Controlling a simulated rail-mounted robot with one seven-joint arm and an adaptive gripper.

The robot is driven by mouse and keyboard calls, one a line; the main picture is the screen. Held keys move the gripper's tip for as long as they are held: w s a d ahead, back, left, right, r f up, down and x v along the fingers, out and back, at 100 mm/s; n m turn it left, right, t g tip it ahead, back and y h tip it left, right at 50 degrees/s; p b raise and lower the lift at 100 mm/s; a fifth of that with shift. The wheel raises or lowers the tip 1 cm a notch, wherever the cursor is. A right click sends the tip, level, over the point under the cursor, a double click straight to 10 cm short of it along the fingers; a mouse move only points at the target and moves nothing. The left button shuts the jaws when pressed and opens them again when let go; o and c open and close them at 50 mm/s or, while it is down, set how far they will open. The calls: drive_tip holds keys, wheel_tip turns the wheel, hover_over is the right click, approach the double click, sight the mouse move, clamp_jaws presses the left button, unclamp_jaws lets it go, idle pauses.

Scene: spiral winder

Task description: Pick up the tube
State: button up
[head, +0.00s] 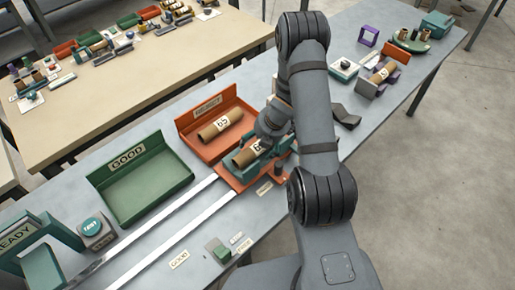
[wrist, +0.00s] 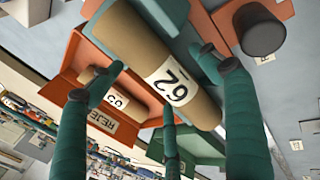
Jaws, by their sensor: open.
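A brown cardboard tube (head: 245,157) with a white number label lies in a teal cradle (head: 277,148) on an orange carriage. In the head view my gripper (head: 272,125) is just above the cradle, partly hiding the tube's right end. A second tube (head: 213,130) lies in the orange REJECT tray (head: 190,119).
A green GOOD tray (head: 143,188) stands left of the REJECT tray. Two metal rails (head: 165,218) run from the carriage to the lower left. A TEST button box (head: 95,231) and a teal READY unit (head: 30,245) stand at the left. A dark post (wrist: 260,30) rises near the tube's end.

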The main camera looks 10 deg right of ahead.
drive_tip(key=shift+c, duration=0.4)
drive_tip(key=c, duration=1.1)
drive_tip(key=shift+r, duration=0.1)
drive_tip(key=shift+c, duration=0.5)
